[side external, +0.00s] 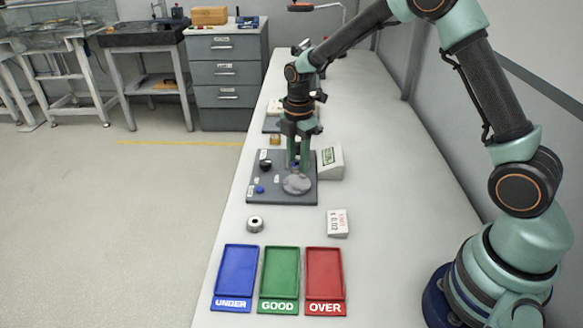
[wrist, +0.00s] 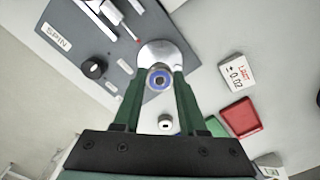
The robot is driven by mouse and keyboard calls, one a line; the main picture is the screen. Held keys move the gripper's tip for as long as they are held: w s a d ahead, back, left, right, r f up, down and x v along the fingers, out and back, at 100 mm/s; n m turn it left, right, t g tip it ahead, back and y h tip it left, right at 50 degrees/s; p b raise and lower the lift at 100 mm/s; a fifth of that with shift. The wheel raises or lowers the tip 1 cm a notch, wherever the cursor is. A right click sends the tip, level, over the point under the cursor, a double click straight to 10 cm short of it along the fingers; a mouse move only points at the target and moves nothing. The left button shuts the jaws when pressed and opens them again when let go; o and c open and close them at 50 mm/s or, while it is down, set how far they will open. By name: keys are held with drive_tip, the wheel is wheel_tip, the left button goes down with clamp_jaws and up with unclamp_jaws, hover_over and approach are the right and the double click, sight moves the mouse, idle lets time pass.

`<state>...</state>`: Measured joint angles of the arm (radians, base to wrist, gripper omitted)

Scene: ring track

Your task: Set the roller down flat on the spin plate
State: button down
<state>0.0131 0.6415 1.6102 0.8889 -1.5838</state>
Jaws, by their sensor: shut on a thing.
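The spin plate (side external: 296,184) is a round silver disc on a dark grey base; it also shows in the wrist view (wrist: 158,48). My gripper (side external: 297,167) points straight down over the plate. In the wrist view its green fingers (wrist: 161,84) are shut on the roller (wrist: 160,78), a small ring-like piece with a blue band and a grey centre. The roller is seen end-on against the near part of the plate. Whether it touches the plate or hangs just above it cannot be told; in the side view the fingers mostly hide it.
The grey base (side external: 295,200) carries a black knob (side external: 265,165), a blue button (side external: 260,189) and a red-tipped probe (wrist: 130,30). A metal ring (side external: 255,224) and a limit card (side external: 337,222) stand nearer. Blue (side external: 237,270), green (side external: 280,270) and red (side external: 324,270) trays lie in front.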

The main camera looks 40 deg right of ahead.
sight(298, 164)
drive_tip(key=shift+f, duration=1.85)
drive_tip(key=shift+f, duration=0.25)
drive_tip(key=c, duration=0.5)
unclamp_jaws()
drive_tip(key=shift+o, duration=0.2)
drive_tip(key=shift+s, duration=0.1)
